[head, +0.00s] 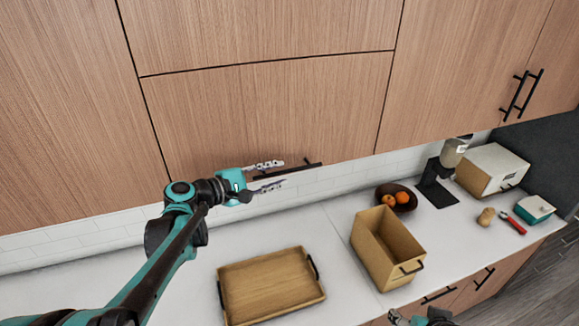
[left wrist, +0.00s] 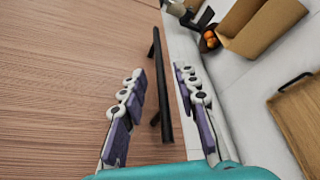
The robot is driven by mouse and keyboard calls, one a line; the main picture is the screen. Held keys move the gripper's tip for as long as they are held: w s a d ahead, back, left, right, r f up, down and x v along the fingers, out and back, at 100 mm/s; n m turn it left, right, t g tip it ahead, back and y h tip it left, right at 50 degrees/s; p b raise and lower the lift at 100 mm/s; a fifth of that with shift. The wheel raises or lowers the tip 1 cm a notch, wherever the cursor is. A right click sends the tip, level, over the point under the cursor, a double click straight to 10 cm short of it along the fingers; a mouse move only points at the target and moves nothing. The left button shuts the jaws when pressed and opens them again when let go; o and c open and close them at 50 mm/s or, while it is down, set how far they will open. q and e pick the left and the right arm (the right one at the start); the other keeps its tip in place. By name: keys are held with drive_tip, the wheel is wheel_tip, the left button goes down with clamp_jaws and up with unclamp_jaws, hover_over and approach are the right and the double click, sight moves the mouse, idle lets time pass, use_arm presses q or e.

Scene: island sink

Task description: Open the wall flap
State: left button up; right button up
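The wall flap (head: 270,115) is a wooden cabinet front above the counter, and it looks closed. Its black bar handle (head: 300,168) runs along the lower edge and also shows in the left wrist view (left wrist: 160,85). My left gripper (head: 283,172) is open at the handle's left part. In the left wrist view the handle lies between its two spread fingers (left wrist: 162,105), and neither finger visibly closes on it. My right gripper (head: 420,318) is only partly seen at the bottom edge of the head view, low in front of the counter. Its fingers are not clear.
On the white counter below stand a wooden tray (head: 235,298), an open wooden box (head: 370,255), a dark fruit bowl (head: 409,189), a coffee grinder (head: 436,185) and a bread box (head: 484,174). Cabinet fronts (head: 60,120) flank the flap.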

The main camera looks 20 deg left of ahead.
sight(285, 172)
use_arm(q)
drive_tip(key=x, duration=0.5)
drive_tip(key=shift+p, duration=0.3)
drive_tip(key=shift+c, duration=0.4)
clamp_jaws()
